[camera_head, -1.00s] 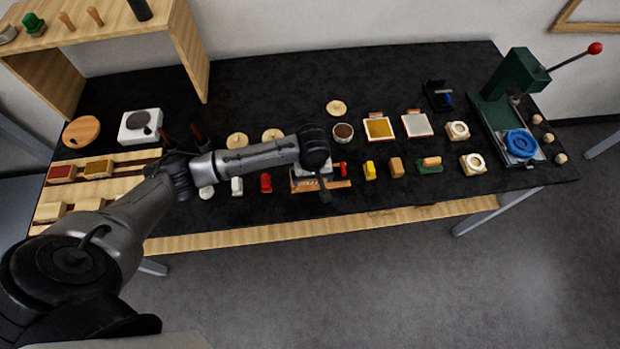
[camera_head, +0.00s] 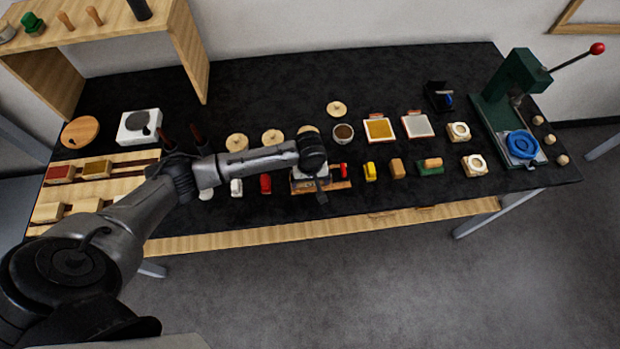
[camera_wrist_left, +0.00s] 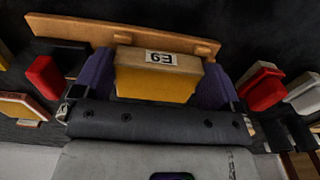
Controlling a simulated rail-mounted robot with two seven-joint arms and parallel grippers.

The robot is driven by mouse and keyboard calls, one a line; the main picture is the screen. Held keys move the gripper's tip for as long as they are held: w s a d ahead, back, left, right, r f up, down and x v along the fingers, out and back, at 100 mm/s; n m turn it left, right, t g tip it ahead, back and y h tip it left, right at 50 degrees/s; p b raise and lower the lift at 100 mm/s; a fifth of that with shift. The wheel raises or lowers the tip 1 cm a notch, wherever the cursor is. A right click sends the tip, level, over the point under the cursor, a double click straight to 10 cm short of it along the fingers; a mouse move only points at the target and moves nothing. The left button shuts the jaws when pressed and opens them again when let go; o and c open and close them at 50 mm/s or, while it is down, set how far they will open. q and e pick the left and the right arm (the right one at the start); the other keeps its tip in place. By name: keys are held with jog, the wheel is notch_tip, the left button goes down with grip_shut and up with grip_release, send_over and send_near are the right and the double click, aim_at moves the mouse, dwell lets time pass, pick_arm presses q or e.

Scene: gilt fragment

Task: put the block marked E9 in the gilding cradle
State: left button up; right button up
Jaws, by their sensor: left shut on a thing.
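The block marked E9 (camera_wrist_left: 158,72) shows in the left wrist view, with a tan top edge, a yellow face and a white label that reads upside down. My left gripper (camera_wrist_left: 157,82) is shut on it, with a purple fingertip pad on each side. A long wooden bar (camera_wrist_left: 85,28), which looks like part of the gilding cradle, lies just behind the block. In the head view my left gripper (camera_head: 321,188) points down over the wooden cradle (camera_head: 341,185) and hides much of it and the block. I cannot tell whether the block touches the cradle. My right gripper is not in view.
A red block (camera_head: 265,183) and a white one (camera_head: 236,187) stand left of the gripper. A yellow block (camera_head: 369,171) and a tan block (camera_head: 396,168) stand to the right. A brown-filled bowl (camera_head: 343,133) is behind. The green press (camera_head: 520,85) is far right.

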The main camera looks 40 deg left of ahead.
pick_arm(q)
jog(key=shift+f, duration=0.1)
jog(key=o, duration=0.7)
